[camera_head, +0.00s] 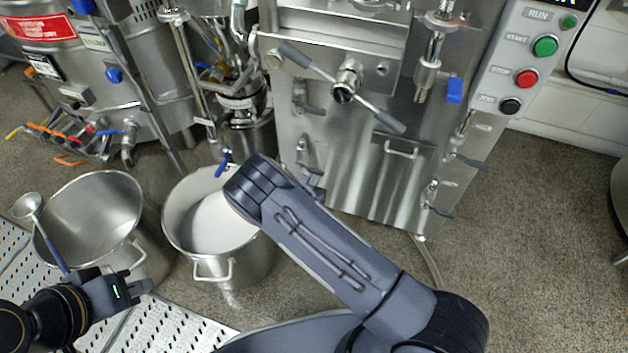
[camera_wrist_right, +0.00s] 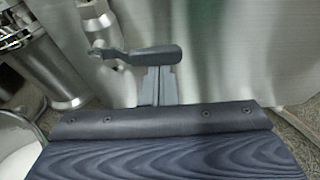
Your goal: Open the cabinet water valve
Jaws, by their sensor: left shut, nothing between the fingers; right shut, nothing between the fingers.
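A valve with a dark grey lever (camera_wrist_right: 150,56) on a steel body (camera_wrist_right: 97,25) shows in the right wrist view, against a steel panel. The lever lies roughly level and points right. My right gripper (camera_wrist_right: 159,86) is shut and empty, its fingertips just below the lever; whether they touch it I cannot tell. In the head view this appears to be the lower left valve (camera_head: 304,150) on the front of the steel cabinet (camera_head: 350,165), and my right arm hides most of that gripper. My left gripper (camera_head: 143,286) is shut and empty at the lower left, near the pots.
Two steel pots (camera_head: 95,205) and (camera_head: 205,270) stand left of the cabinet, with a ladle (camera_head: 28,207) at the left one. Other small valves (camera_head: 470,160) and a long crossbar handle (camera_head: 345,90) stick out of the cabinet. Floor at right (camera_head: 540,220) is clear.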

